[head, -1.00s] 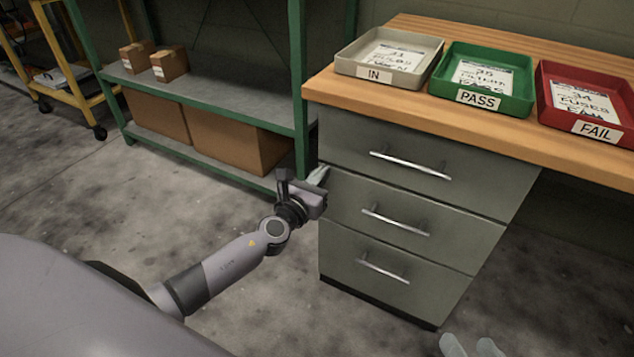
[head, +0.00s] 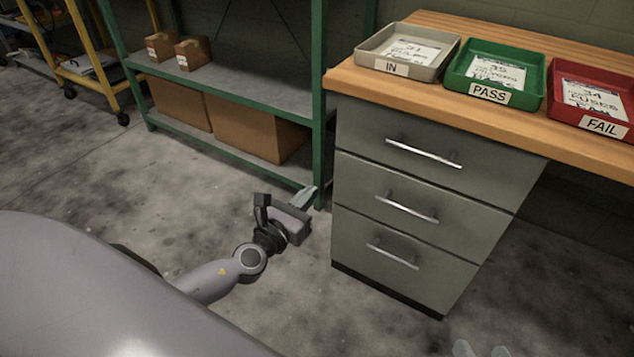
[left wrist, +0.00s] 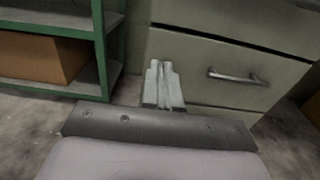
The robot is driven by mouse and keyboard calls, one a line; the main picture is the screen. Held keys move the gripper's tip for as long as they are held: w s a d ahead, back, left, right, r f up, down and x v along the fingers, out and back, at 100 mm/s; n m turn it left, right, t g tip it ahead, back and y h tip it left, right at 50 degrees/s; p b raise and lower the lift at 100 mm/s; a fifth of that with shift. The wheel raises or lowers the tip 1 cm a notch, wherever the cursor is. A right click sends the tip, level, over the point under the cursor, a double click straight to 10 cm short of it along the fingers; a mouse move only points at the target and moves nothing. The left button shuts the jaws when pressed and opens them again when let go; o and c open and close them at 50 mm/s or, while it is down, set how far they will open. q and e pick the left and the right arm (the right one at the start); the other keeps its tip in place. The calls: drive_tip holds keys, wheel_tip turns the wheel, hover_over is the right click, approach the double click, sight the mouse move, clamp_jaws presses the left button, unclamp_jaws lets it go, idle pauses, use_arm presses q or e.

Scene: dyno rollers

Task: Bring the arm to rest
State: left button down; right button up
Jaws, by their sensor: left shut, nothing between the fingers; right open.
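My left gripper (head: 303,197) is in the middle of the head view, in front of the green shelf's right post and to the left of the grey drawer cabinet (head: 345,225). Its fingers are together with nothing between them, also in the left wrist view (left wrist: 162,68). It touches nothing that I can see. My right gripper (head: 482,350) shows only as two pale fingertips, apart and empty, at the bottom edge of the head view. The rest of my right arm is out of view.
The cabinet's drawers are closed, with bar handles. On the wooden bench top (head: 437,85) stand an IN tray (head: 445,66), a green PASS tray (head: 535,92) and a red FAIL tray (head: 555,105). A green shelf (head: 250,103) holds cardboard boxes. The floor around my left arm is clear.

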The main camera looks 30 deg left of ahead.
use_arm(q)
drive_tip(key=shift+s, duration=0.6)
use_arm(e)
drive_tip(key=shift+f, duration=0.1)
use_arm(q)
drive_tip(key=s+d+n+g+h, duration=0.3)
drive_tip(key=s+d+n, duration=0.5)
drive_tip(key=n, duration=0.8)
drive_tip(key=s+d+n+g+h, duration=0.25)
drive_tip(key=s+d+n, duration=0.55)
drive_tip(key=n, duration=0.9)
drive_tip(key=s+a+r+g+y+p, duration=0.1)
drive_tip(key=a+r+p, duration=0.3)
drive_tip(key=r+p, duration=0.4)
drive_tip(key=s+a+r+n+g+y+p, duration=0.1)
drive_tip(key=s+a+r+y+p, duration=0.2)
drive_tip(key=r+p, duration=0.6)
drive_tip(key=a+p, duration=0.1)
drive_tip(key=p, duration=1.2)
use_arm(e)
drive_tip(key=s+d+r+h, duration=0.2)
drive_tip(key=d+r, duration=0.3)
drive_tip(key=r, duration=0.2)
drive_tip(key=s+d+r+g+h, duration=0.1)
drive_tip(key=d+r, duration=0.3)
drive_tip(key=r, duration=0.4)
drive_tip(key=shift+s+d+r+h, duration=0.3)
drive_tip(key=shift+s+h, duration=0.3)
drive_tip(key=shift+s, duration=0.25)
